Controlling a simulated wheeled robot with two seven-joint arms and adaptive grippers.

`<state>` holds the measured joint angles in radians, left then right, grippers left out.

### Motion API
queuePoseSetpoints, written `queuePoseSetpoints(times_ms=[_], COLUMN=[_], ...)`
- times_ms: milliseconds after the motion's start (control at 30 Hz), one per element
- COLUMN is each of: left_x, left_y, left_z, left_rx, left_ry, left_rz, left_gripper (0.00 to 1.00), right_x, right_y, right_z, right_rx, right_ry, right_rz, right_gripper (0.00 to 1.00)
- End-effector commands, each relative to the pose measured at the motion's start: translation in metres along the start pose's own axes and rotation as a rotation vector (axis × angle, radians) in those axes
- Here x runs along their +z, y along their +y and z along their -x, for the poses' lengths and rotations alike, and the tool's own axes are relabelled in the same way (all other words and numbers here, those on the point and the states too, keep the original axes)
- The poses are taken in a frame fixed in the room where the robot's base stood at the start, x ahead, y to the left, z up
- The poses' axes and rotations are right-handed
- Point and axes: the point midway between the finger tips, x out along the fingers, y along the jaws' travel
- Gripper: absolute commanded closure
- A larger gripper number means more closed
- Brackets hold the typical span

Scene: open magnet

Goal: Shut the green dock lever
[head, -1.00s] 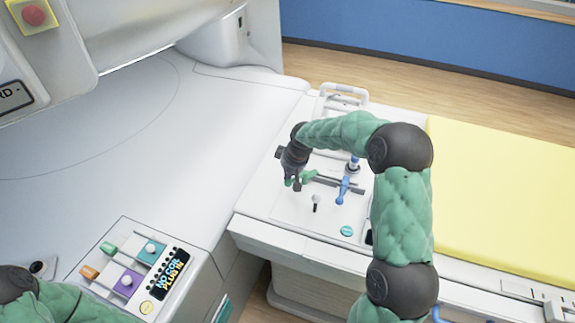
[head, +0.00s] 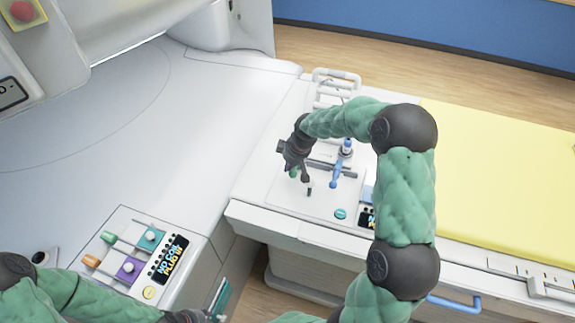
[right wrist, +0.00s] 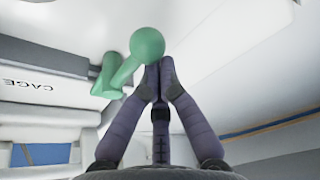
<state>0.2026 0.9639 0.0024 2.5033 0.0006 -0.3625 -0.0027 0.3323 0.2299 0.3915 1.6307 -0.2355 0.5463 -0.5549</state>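The green dock lever (right wrist: 147,45) shows in the right wrist view as a rounded knob on a short green arm. My right gripper (right wrist: 160,66) has its fingertips together with nothing between them. They are just right of the knob and very close to it; I cannot tell whether they touch.
A blue lever (head: 336,175) stands just right of my right gripper, and a small dark peg (head: 309,189) is in front. A yellow mattress (head: 490,190) lies to the right. A console (head: 130,225) with small green, orange and purple controls is at lower left.

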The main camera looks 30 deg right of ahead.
Motion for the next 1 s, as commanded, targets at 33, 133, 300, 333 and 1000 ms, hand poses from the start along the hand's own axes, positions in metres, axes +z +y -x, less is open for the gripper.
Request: queuePoseSetpoints(times_ms=[33,133,300,333,1000], left_x=[0.000,0.000,0.000,0.000,0.000], left_y=[0.000,0.000,0.000,0.000,0.000], left_z=[0.000,0.000,0.000,0.000,0.000], left_rx=[0.000,0.000,0.000,0.000,0.000], left_ry=[0.000,0.000,0.000,0.000,0.000], left_rz=[0.000,0.000,0.000,0.000,0.000], left_gripper=[0.60,0.60,0.60,0.60,0.60], right_x=[0.000,0.001,0.000,0.000,-0.001], right_y=[0.000,0.000,0.000,0.000,0.001], right_z=[0.000,0.000,0.000,0.000,0.080], right_rx=[0.000,0.000,0.000,0.000,0.003], right_ry=[0.000,0.000,0.000,0.000,0.004], right_rz=[0.000,0.000,0.000,0.000,0.000], right_gripper=[1.00,1.00,1.00,1.00,1.00])
